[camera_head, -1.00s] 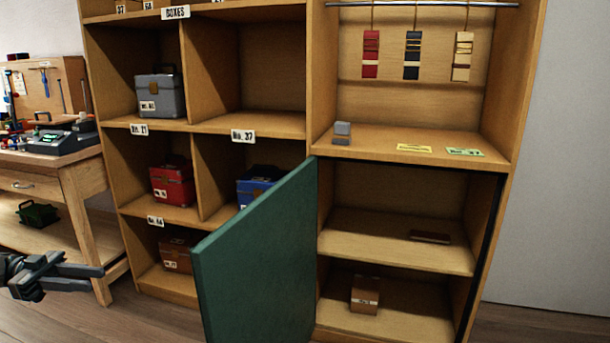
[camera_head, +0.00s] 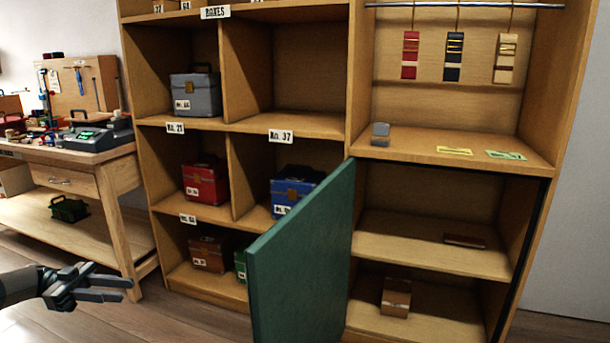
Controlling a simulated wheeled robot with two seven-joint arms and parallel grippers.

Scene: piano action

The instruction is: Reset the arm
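My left gripper (camera_head: 126,289) reaches in from the left edge, low in the view. Its two fingers point right with a gap between them and nothing in it. It is in free air in front of the workbench (camera_head: 118,195) and left of the shelf unit, apart from both. My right gripper is out of view.
A green cabinet door (camera_head: 302,262) stands open, jutting toward me from the shelf unit (camera_head: 361,100). The shelves hold a grey box (camera_head: 197,95), a red box (camera_head: 206,185), a blue box (camera_head: 291,193) and a brown box (camera_head: 207,253). Wooden floor shows free below.

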